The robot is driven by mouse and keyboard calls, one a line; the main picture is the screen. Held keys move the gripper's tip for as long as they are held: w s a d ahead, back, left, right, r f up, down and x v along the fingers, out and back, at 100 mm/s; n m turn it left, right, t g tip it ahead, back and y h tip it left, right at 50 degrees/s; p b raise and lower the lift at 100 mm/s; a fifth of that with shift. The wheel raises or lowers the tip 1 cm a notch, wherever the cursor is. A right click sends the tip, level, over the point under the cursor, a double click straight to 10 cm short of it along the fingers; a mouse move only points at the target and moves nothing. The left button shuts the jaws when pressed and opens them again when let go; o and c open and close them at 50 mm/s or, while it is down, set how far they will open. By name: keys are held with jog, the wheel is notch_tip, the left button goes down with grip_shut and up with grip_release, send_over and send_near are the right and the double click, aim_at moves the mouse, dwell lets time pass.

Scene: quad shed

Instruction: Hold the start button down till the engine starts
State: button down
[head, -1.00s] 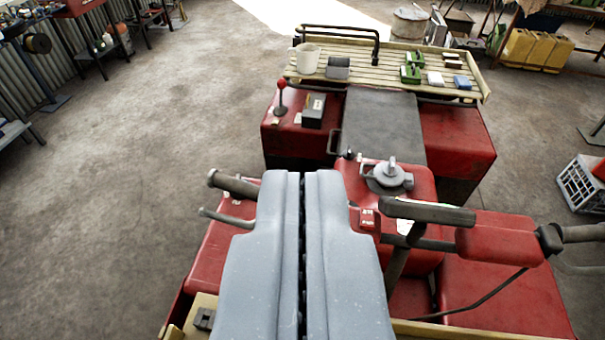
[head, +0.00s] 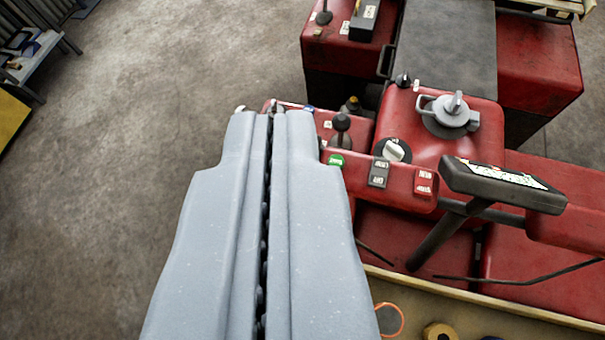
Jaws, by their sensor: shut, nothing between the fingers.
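A small green button (head: 336,160) with a pale marking, too small to read, sits at the left end of the red panel below the handlebar area of the quad. It is likely the start button. My gripper (head: 268,114) is shut and empty. Its tips are left of the green button and farther up the picture, and its right finger passes close beside the button. I cannot tell from this view how high the tips are above the panel. No contact with the button shows. Part of the panel to the left is hidden behind the fingers.
Right of the button are a dark rocker switch (head: 379,173) and a red run/stop switch (head: 424,182). A round dial (head: 393,151), a black knob (head: 342,124) and the fuel cap (head: 450,113) stand behind. A handlebar display (head: 503,183) juts out at right. Open floor lies left.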

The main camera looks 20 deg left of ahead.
jog(key=w+d+f+g+y+p, duration=0.1)
jog(key=w+f+g+y+p, duration=0.1)
jog(key=w+f+p, duration=0.3)
jog(key=w+d+f+n+g+y+p, duration=0.1)
jog(key=w+f+g+y+p, duration=0.2)
jog(key=w+f, duration=0.8)
notch_tip(320, 180, down, 5)
jog(key=shift+w+r+g+p, duration=0.1)
jog(key=shift+w+g+p, duration=0.25)
jog(key=shift+g+p, duration=0.8)
jog(key=shift+d, duration=0.1)
notch_tip(320, 180, down, 8)
jog(key=shift+r+b, duration=0.1)
jog(key=shift+b, duration=0.85)
jog(key=shift+f+b, duration=0.4)
jog(key=shift+f, duration=0.15)
jog(key=shift+f+b, duration=0.85)
jog(key=shift+b, duration=0.25)
dwell(1.9)
